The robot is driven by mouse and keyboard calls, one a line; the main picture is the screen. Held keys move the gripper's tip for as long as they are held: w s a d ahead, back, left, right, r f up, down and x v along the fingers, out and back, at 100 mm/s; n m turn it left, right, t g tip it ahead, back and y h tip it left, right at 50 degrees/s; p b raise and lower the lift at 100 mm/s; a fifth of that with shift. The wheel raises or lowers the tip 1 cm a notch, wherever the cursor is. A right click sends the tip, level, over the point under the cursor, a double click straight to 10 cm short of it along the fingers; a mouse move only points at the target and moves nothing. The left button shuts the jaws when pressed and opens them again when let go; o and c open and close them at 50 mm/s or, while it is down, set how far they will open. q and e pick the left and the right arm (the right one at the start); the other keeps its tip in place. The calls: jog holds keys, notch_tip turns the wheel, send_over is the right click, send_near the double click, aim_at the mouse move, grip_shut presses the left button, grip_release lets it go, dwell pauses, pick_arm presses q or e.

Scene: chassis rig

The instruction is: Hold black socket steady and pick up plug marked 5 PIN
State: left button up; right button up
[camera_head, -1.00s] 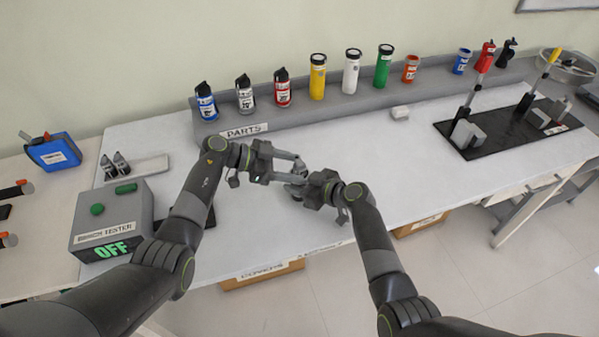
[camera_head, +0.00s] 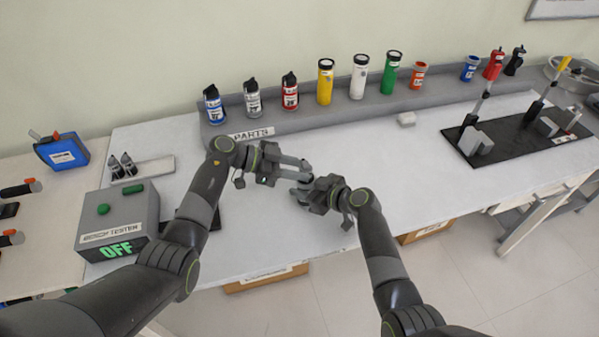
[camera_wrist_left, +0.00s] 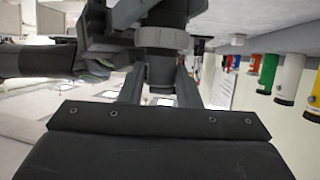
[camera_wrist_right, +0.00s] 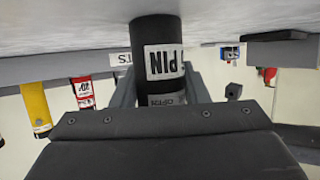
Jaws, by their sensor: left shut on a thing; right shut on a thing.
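My left gripper (camera_head: 304,165) and my right gripper (camera_head: 300,184) are close together above the middle of the bench. In the right wrist view the right gripper is shut on an upright black cylinder, the plug (camera_wrist_right: 157,35), with a white label reading PIN; the number is not legible. In the left wrist view the left gripper is shut on a dark cylinder with a lighter grey collar, which looks like the black socket (camera_wrist_left: 162,65). In the head view the grippers mostly hide both parts. I cannot tell whether the two parts touch.
A grey PARTS shelf (camera_head: 300,123) with several coloured parts runs along the back. A tester box (camera_head: 118,222) reading OFF stands at left. A black mat (camera_head: 520,138) with stands and tools lies at right. The white bench (camera_head: 400,170) is clear between.

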pick_arm(q)
notch_tip(320, 180, up, 9)
dwell(0.3)
pick_arm(e)
jog(key=o, duration=1.2)
jog(key=shift+o, duration=0.2)
jog(key=v, duration=1.2)
